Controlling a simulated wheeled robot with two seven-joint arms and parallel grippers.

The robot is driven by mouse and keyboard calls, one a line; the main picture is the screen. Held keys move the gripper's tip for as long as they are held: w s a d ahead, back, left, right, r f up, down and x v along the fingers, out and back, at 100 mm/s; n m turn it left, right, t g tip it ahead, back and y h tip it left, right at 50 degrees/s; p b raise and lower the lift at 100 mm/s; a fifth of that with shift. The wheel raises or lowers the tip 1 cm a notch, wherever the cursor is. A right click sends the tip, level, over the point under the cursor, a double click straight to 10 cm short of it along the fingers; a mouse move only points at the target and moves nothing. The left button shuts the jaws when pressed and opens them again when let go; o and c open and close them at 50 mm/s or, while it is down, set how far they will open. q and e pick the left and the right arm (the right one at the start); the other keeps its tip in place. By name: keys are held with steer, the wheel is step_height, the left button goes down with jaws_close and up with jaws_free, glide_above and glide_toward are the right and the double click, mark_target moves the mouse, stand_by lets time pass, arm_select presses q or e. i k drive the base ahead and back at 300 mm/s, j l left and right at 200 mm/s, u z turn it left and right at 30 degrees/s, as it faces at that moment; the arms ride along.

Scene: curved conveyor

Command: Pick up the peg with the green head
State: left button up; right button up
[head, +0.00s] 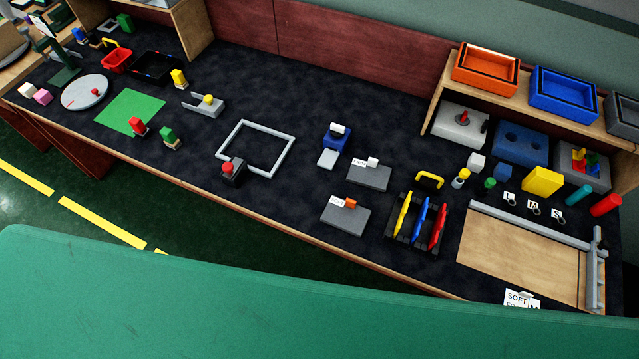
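A small piece with a green head (168,134) on a pale wooden base stands near the front edge of the dark table, left of centre. It is right of the green mat and beside a similar red-headed piece (137,126). A yellow-headed piece (179,77) stands farther back. Other green items are a green block (125,22) at the far left back and a short green cylinder (489,183) at the right. Neither of my grippers is in view.
The dark table (330,85) has clear room at its back middle. A grey square frame (284,137), a black box with a red button (232,170) and a green mat (132,112) lie nearby. A shelf with orange (458,70) and blue trays (535,98) stands at the right back.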

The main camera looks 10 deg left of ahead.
mark_target(489, 182)
steer(key=k+l+z, duration=0.1)
steer(key=z, duration=0.9)
